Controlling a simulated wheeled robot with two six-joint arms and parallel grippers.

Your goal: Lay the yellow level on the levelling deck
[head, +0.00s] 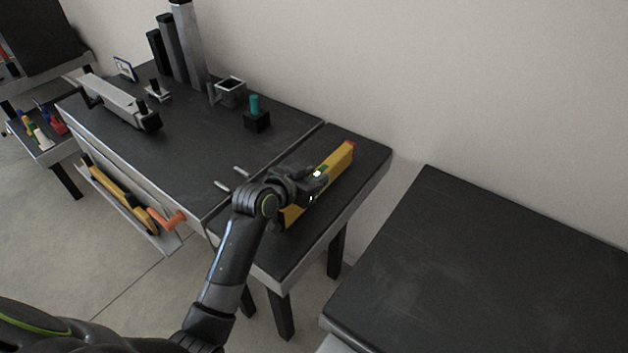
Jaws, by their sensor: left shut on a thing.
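The yellow level (339,160) shows over the narrow dark deck (289,257) at the right end of the large workbench. It runs from lower left to upper right and has a red tip at its far end. My left gripper (315,183) is shut on the level near its middle and hides part of it. I cannot tell whether the level touches the deck or is held just above it. Which surface is the levelling deck is not marked. My right gripper is not in view.
The workbench (195,165) holds a grey bar tool (119,100), a black block with a teal peg (257,122), a square socket (230,92) and tall columns (190,45). A side rack (125,205) holds yellow and orange tools. Another dark table (490,270) stands clear at right.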

